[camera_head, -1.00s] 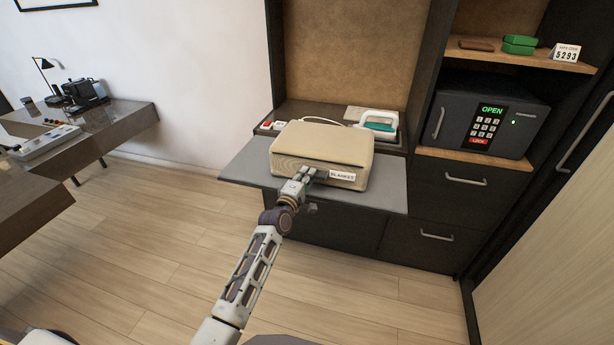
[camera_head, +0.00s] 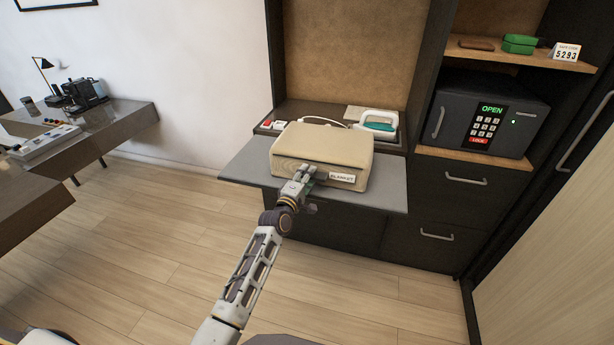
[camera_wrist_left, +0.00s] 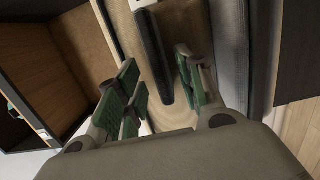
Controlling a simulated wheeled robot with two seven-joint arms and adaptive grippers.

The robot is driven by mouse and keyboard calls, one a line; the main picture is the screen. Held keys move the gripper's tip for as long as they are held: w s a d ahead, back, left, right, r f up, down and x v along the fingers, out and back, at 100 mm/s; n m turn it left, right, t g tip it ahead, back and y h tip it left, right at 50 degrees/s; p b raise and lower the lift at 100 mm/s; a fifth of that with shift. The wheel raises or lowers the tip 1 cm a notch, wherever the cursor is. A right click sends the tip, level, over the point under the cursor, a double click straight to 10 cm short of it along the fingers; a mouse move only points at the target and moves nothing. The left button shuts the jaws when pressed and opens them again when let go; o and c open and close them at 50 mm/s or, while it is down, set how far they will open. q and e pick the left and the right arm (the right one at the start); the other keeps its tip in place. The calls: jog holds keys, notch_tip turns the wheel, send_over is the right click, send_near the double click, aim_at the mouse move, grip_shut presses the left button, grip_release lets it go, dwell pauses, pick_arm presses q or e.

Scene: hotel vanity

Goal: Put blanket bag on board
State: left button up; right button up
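The beige blanket bag (camera_head: 322,150), with a white "BLANKET" label on its front, lies flat on the dark grey board (camera_head: 245,172) in the head view. My left gripper (camera_head: 309,170) is at the bag's front face, left of the label. In the left wrist view its green-padded fingers (camera_wrist_left: 160,80) are spread apart, with a dark strip, possibly the bag's handle, between them. Beige surface shows beyond the strip. Whether a finger touches the bag is unclear. The bag's underside is hidden. My right gripper is not in view.
An iron (camera_head: 378,122) and a small red-buttoned item (camera_head: 268,124) are on the ledge behind the bag. A black safe (camera_head: 485,118) showing "OPEN" stands to the right, below a wooden shelf (camera_head: 500,56). Bare board shows at both sides of the bag. The floor in front is clear.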

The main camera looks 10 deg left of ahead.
pick_arm(q)
jog(key=s+a, duration=0.2)
jog(key=s, duration=0.9)
jog(key=shift+s, duration=0.4)
dwell(0.3)
jog(key=shift+r, duration=0.1)
dwell(0.5)
